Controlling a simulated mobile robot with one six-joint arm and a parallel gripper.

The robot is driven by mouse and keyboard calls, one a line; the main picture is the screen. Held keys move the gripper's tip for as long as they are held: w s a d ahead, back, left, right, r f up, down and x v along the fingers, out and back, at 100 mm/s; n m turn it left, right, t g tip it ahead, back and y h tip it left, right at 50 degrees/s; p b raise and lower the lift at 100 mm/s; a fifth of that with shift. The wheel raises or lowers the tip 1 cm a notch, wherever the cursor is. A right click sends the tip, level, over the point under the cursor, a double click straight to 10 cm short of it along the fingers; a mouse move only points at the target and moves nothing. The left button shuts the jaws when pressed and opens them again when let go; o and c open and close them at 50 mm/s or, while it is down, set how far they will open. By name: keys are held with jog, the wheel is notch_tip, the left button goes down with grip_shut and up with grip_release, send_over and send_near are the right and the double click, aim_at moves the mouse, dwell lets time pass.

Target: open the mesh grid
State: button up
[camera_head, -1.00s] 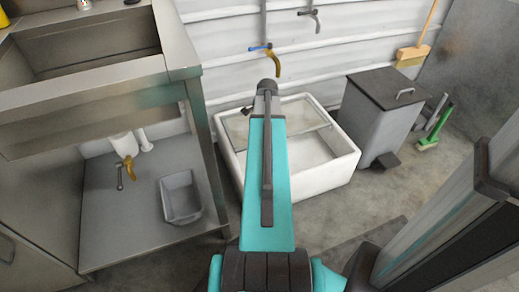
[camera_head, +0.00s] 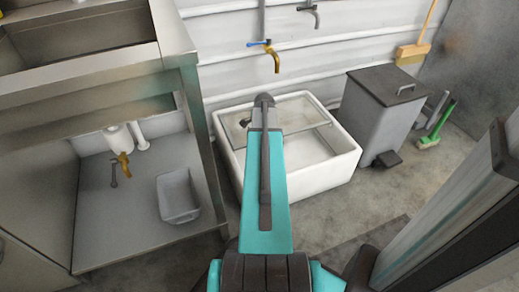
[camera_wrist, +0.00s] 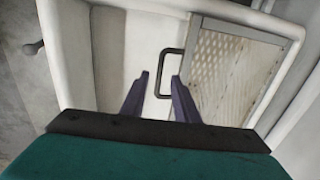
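The mesh grid (camera_wrist: 232,65) is a framed, perforated pale panel over part of a white basin. It lies flat across the basin's back part in the head view (camera_head: 297,112). A dark bar handle (camera_wrist: 162,72) stands at the grid's left edge in the wrist view. My gripper (camera_wrist: 160,76) is open, with two purple fingers pointing towards the handle. The handle appears between the fingertips in the picture; I cannot tell whether they reach around it. In the head view my arm hides the gripper and part of the grid.
The white basin (camera_head: 339,163) stands on the floor against the wall, below a tap (camera_head: 274,58). A grey pedal bin (camera_head: 371,115) stands to its right, and a metal sink bench (camera_head: 172,62) to its left. A grey tub (camera_head: 178,198) rests on the bench's lower shelf.

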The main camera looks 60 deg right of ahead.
jog(key=shift+w+d+f+b, duration=0.2)
jog(key=shift+f+b, duration=0.15)
jog(key=shift+f, duration=0.7)
jog(key=shift+w+d+f+b, duration=0.15)
jog(key=shift+f+b, duration=0.15)
jog(key=shift+f, duration=0.75)
jog(key=shift+a, duration=0.1)
jog(key=shift+c, duration=0.4)
grip_shut()
